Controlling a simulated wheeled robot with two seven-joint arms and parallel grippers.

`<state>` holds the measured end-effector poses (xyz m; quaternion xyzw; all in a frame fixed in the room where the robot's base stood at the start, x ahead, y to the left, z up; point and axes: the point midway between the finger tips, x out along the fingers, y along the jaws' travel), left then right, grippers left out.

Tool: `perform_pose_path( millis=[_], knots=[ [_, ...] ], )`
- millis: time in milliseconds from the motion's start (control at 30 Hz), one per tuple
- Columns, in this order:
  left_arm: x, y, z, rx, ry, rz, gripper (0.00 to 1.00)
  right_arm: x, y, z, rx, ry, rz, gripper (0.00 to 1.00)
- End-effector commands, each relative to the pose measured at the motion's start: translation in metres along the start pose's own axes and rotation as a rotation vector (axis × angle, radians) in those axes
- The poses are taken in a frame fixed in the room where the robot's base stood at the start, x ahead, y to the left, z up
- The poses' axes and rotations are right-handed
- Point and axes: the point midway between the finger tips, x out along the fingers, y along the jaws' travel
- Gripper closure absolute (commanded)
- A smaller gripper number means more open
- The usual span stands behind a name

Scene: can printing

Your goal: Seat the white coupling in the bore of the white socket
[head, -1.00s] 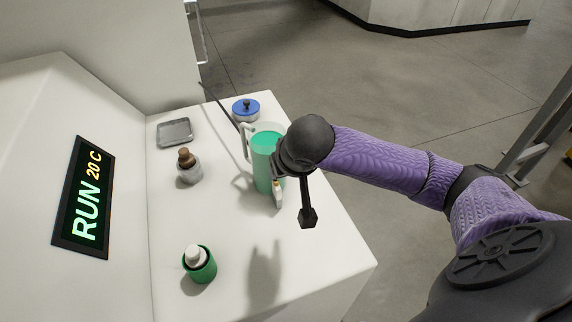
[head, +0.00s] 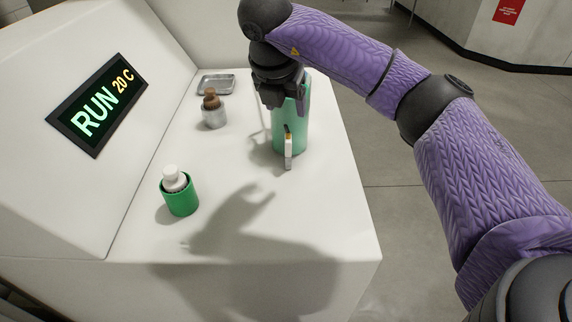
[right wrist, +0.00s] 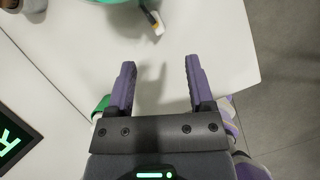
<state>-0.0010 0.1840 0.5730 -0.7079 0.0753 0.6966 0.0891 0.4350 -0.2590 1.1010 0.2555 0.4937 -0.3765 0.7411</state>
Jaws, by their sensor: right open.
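A white stepped piece, perhaps the coupling (head: 174,178), stands upright in a green cup (head: 183,202) near the front left of the white worktop. Farther back is a pale grey-white round holder, perhaps the socket (head: 214,119), with a brown piece (head: 211,99) standing in its top. My right gripper (head: 283,106) is in front of the tall green jug, to the right of both and above the worktop. In the right wrist view the right gripper (right wrist: 160,64) has its fingers wide apart with nothing between them. My left gripper is not in view.
A grey tray (head: 216,84) lies at the back. A slanted RUN 20 C display (head: 97,104) borders the left. The front middle of the worktop is clear.

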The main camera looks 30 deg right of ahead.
Motion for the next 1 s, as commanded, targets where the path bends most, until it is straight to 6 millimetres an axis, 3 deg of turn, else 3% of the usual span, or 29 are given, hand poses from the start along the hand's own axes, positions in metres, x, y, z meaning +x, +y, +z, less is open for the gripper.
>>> perform_pose_path(
  millis=[100, 433, 733, 1000],
  knots=[
    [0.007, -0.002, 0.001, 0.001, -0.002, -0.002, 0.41, 0.026, -0.002, 0.0, 0.004, -0.003, -0.014, 0.32],
    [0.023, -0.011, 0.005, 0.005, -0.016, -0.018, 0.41, 0.085, 0.006, -0.002, 0.0, -0.001, -0.011, 0.32],
    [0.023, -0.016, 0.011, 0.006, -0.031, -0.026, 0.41, 0.093, 0.006, -0.001, -0.001, -0.002, -0.007, 0.32],
    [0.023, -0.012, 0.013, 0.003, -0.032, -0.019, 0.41, 0.093, 0.006, -0.001, -0.001, -0.002, -0.006, 0.89]
  ],
)
